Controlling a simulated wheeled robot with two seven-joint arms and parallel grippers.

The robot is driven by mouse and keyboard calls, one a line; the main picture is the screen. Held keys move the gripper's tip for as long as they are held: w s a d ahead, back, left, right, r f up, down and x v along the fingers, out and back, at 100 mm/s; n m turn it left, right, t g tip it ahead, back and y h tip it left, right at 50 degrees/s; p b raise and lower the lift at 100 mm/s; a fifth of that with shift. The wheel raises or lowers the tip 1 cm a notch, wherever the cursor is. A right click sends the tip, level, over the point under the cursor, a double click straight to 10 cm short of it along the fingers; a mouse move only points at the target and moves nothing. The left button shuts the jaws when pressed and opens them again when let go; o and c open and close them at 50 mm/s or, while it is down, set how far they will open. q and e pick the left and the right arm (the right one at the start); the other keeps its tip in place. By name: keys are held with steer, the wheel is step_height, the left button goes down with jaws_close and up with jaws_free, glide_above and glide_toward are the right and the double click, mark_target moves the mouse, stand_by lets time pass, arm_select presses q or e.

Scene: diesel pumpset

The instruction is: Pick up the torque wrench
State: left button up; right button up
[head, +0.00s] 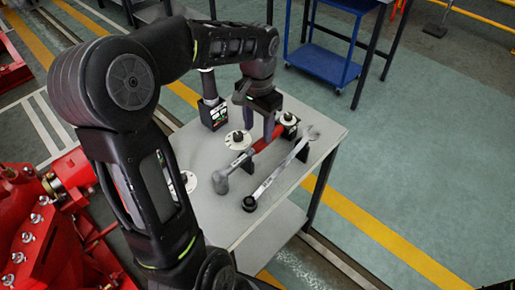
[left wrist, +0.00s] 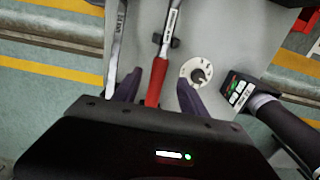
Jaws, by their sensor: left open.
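The torque wrench, with a red handle (head: 267,137) and a grey shaft and head, lies on the grey table (head: 270,222). My left gripper (head: 258,124) is open over the handle end, pointing down. In the left wrist view, its two dark fingers (left wrist: 158,82) stand either side of the red handle (left wrist: 154,88), with gaps between. I cannot tell how far above the table the fingertips are. The lower end of the handle is hidden by the gripper body. My right gripper is not in view.
A long silver spanner (head: 277,173) lies just right of the wrench. A white disc (head: 238,140) with a dark knob stands left of it. A black tool with a box-like base (head: 213,113) stands further left. Red machinery (head: 60,225) is at the lower left; a blue cart (head: 325,62) stands behind.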

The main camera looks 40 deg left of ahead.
mark_target(258, 144)
arm_select(q)
steer(key=shift+f, duration=0.1)
steer(key=shift+f, duration=1.35)
steer(key=shift+s+f+p, duration=0.1)
steer(key=shift+f+p, duration=0.2)
steer(key=shift+f, duration=2.3)
jaws_close()
steer(key=shift+r, duration=0.1)
